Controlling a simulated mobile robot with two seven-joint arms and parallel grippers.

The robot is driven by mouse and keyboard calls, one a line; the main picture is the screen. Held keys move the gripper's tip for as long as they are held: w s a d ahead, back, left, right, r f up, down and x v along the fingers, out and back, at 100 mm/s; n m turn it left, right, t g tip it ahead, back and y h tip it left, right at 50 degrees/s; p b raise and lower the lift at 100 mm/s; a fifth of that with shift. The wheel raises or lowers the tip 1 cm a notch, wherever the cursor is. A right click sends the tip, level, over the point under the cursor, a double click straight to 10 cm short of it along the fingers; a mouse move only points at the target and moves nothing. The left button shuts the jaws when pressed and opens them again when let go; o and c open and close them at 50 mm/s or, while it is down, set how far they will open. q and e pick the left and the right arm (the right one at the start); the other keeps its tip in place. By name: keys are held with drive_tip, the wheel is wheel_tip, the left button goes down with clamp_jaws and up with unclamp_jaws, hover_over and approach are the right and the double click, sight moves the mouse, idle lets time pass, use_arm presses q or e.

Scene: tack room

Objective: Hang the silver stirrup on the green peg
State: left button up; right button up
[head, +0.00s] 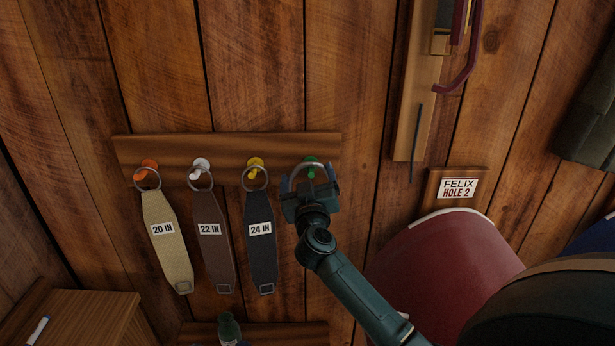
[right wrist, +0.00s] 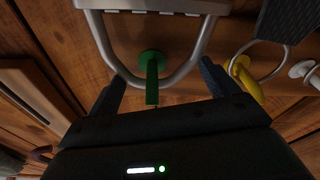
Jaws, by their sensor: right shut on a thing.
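The silver stirrup (head: 293,175) is held by my right gripper (head: 311,188) in front of the rack. In the right wrist view the stirrup (right wrist: 104,42) spans the top, its flat tread at the top edge and its curved arch toward my fingers (right wrist: 164,90). The green peg (head: 311,161) shows inside the arch. In the right wrist view the peg (right wrist: 152,80) crosses in front of the arch bar, so it appears to pass through the opening. Whether the bar touches the peg I cannot tell. In the head view my gripper hides the lower stirrup. My left gripper is out of view.
The wooden rack (head: 225,150) also has an orange peg (head: 148,165), a white peg (head: 200,166) and a yellow peg (head: 255,164), each with a ringed strap. The 24 IN strap (head: 261,250) hangs closest to my gripper. A red saddle-like shape (head: 450,255) is at right.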

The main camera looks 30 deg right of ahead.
idle(0.4)
drive_tip(key=o, duration=1.2)
drive_tip(key=shift+c, duration=0.2)
drive_tip(key=shift+f, duration=0.1)
drive_tip(key=s+a+f+n+t+y, duration=0.2)
drive_tip(key=s+a+y, duration=0.2)
drive_tip(key=s+a, duration=0.3)
drive_tip(key=s+a+f+n+t+y, duration=0.2)
drive_tip(key=s+a+f+y, duration=0.1)
drive_tip(key=s+a, duration=0.4)
drive_tip(key=s+a+f+n+g+y, duration=0.2)
drive_tip(key=s+a+f+g+y, duration=0.15)
drive_tip(key=f, duration=0.45)
drive_tip(key=s+a+f+n+g+y, duration=0.1)
drive_tip(key=s+a+f+g+y, duration=0.3)
drive_tip(key=f, duration=0.3)
drive_tip(key=s+d+f+m+g+h, duration=0.1)
drive_tip(key=s+f+g, duration=0.3)
drive_tip(key=s+f, duration=0.4)
wheel_tip(320, 180, down, 2)
drive_tip(key=shift+m+h, duration=0.4)
drive_tip(key=shift+h, duration=0.15)
